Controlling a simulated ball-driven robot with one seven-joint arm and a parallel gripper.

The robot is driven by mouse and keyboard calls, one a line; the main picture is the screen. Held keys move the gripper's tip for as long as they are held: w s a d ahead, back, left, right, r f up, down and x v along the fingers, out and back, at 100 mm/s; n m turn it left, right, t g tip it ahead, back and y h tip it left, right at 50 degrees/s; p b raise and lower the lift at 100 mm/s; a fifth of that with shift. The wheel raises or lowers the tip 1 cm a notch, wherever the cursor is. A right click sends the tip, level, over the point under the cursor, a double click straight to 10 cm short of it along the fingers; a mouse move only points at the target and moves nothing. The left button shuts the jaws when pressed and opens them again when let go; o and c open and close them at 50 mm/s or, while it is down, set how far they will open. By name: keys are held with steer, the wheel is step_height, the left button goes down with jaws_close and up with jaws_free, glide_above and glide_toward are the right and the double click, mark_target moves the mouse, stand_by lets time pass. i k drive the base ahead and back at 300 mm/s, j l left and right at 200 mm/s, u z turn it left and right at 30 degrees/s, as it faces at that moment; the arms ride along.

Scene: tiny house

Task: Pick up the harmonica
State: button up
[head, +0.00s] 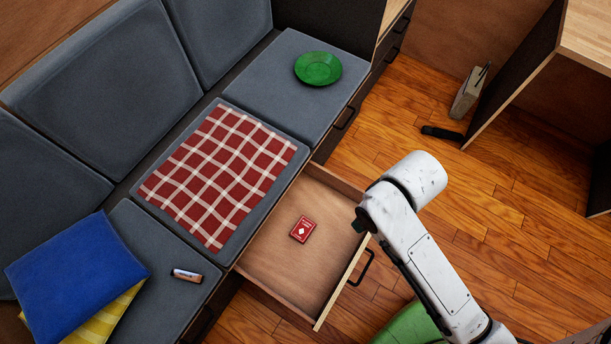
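The harmonica (187,275) is a small, short bar with brown and silver-grey parts. It lies on the grey seat cushion (150,235) at the lower left, just right of the blue pillow, with a gap between them. Nothing covers it. My white arm reaches in from the lower right and bends above the open drawer's right side, well to the right of the harmonica. My gripper's fingers do not show.
An open wooden drawer (275,270) holds a red card box (302,229) and juts into the floor space. A checkered cloth (218,172), green plate (318,68) and blue pillow (75,270) lie on the bench. The wooden floor at right is partly free.

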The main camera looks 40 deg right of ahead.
mark_target(193, 277)
steer(key=u, duration=0.9)
